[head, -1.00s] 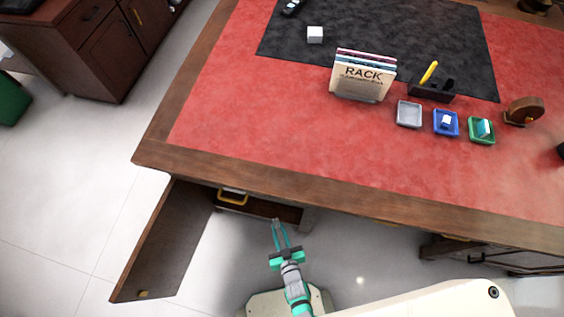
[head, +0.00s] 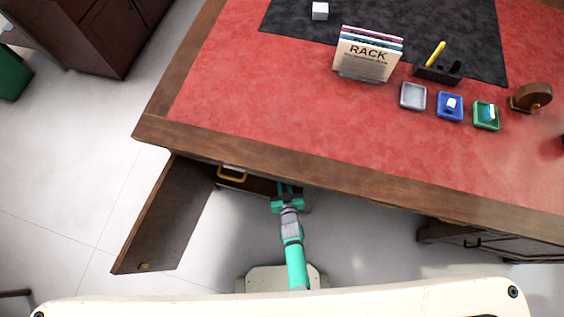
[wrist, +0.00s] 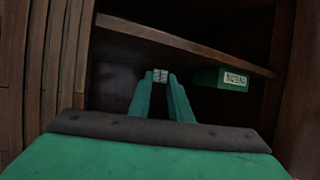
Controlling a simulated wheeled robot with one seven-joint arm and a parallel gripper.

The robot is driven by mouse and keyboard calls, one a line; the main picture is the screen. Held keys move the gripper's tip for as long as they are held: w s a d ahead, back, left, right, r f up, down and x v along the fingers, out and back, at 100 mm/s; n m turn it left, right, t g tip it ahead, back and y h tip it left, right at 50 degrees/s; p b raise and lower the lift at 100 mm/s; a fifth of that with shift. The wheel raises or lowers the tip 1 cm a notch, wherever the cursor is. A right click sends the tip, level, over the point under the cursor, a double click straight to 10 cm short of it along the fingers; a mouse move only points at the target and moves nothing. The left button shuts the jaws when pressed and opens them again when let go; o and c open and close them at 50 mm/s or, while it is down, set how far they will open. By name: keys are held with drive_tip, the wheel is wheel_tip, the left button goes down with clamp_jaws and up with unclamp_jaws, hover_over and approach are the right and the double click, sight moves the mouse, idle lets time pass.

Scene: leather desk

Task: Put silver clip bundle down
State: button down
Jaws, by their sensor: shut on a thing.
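The silver clip bundle (wrist: 160,76) shows in the wrist view as a small pale silver block between my fingertips. My gripper (wrist: 160,78) is shut on it. It is inside a dark wooden compartment, below a shelf board (wrist: 185,43). In the head view my gripper (head: 286,188) reaches in under the front edge of the desk, and the bundle is hidden there. I cannot tell whether the bundle touches the compartment floor.
A green box (wrist: 222,78) with a white label stands to the right of my fingers. An open cabinet door (head: 165,218) hangs at the left, near a yellow drawer handle (head: 231,176). Small trays and a rack (head: 368,60) stand on the red desk top.

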drive_tip(key=w, duration=0.5)
drive_tip(key=shift+w+a, duration=0.1)
drive_tip(key=shift+a, duration=0.1)
drive_tip(key=shift+f, duration=1.8)
drive_tip(key=c, duration=1.6)
unclamp_jaws()
drive_tip(key=shift+f, duration=0.1)
